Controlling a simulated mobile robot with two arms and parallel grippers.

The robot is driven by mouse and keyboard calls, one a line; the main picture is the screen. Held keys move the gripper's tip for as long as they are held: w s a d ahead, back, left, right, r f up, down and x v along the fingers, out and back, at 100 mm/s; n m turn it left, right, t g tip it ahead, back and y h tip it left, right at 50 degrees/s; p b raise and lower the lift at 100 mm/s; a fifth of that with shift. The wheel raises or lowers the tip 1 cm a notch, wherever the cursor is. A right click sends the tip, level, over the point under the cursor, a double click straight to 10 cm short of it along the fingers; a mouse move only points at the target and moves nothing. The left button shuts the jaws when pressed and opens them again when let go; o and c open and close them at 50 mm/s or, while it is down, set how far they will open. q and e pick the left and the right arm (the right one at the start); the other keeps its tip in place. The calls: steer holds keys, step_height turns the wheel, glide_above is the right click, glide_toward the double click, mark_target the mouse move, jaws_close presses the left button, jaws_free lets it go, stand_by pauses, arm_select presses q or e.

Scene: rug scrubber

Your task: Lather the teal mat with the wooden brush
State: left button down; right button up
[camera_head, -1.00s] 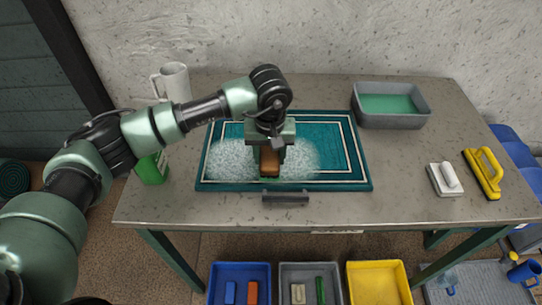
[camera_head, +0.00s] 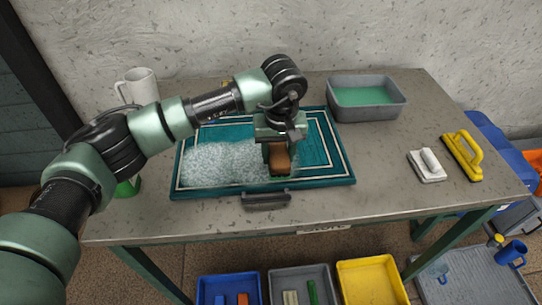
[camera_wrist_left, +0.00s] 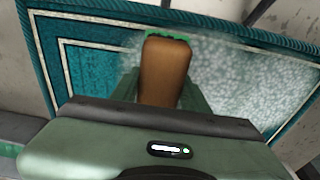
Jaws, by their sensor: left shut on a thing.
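The teal mat (camera_head: 322,150) with white border lines lies on the table, and it also shows in the left wrist view (camera_wrist_left: 88,72). White lather (camera_head: 215,162) covers much of its left and middle part; the right part is bare teal. My left gripper (camera_head: 279,150) is shut on the wooden brush (camera_head: 279,162), over the mat just right of the lather. In the left wrist view the brush's brown back (camera_wrist_left: 165,70) sits between the fingers, with green bristles at its far edge. The bristles appear to touch the mat. My right gripper is not in view.
A grey tub (camera_head: 366,110) with green liquid stands at the back right. A white scrubber (camera_head: 426,166) and a yellow-handled brush (camera_head: 462,156) lie at the right. A white mug (camera_head: 138,87) and a partly hidden green item (camera_head: 128,187) are at the left. Bins (camera_head: 372,282) sit below.

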arm_select(q)
steer(key=shift+s+f, duration=0.1)
steer(key=shift+d+r+p, duration=0.1)
steer(key=shift+r+p, duration=0.2)
steer(key=shift+r, duration=0.25)
steer(key=shift+r+p, duration=0.55)
steer(key=shift+r, duration=1.2)
